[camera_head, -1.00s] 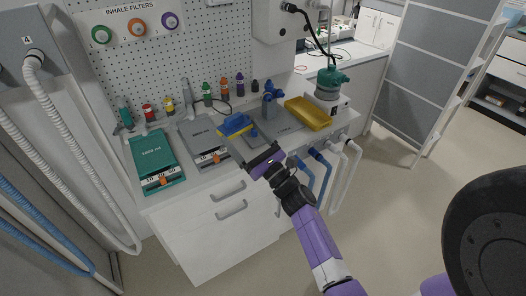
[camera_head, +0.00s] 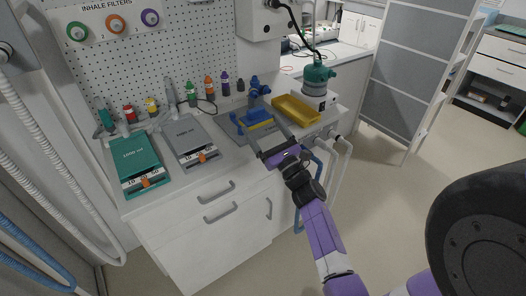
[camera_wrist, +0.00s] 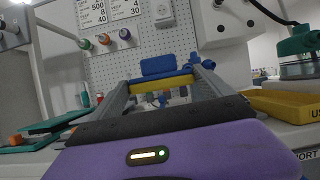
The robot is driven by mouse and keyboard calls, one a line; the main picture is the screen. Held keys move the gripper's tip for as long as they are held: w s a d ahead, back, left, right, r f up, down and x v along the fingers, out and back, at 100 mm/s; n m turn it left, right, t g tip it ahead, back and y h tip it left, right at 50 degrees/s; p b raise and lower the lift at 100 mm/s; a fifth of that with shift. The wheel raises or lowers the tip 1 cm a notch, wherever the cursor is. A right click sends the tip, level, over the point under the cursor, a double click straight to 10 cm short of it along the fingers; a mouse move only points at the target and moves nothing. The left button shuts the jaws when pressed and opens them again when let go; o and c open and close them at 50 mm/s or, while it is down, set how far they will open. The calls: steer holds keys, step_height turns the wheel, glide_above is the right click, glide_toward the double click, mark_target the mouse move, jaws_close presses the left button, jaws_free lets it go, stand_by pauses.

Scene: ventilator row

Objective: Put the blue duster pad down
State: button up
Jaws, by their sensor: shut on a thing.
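The blue duster pad (camera_head: 255,118), with a yellow lower layer, is held out in front of my gripper (camera_head: 258,131), above the rightmost grey unit on the white counter (camera_head: 228,172). In the wrist view, the pad (camera_wrist: 158,67) spans the gap between my two grey fingertips (camera_wrist: 163,86), its yellow layer underneath. My gripper is shut on it. Whether the pad touches the unit below cannot be told, as the pad and my fingers hide much of that unit.
A yellow tray (camera_head: 297,108) lies just right of the pad. A grey unit (camera_head: 190,140) and a teal unit (camera_head: 135,162) lie to the left. Small coloured bottles (camera_head: 208,86) and a blue fitting (camera_head: 257,88) stand behind. A teal-topped device (camera_head: 318,78) stands at the back right.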

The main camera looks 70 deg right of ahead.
mark_target(263, 148)
steer(key=shift+f+b, duration=0.35)
steer(key=shift+f, duration=3.65)
steer(key=o, duration=1.3)
steer(key=shift+o, duration=0.2)
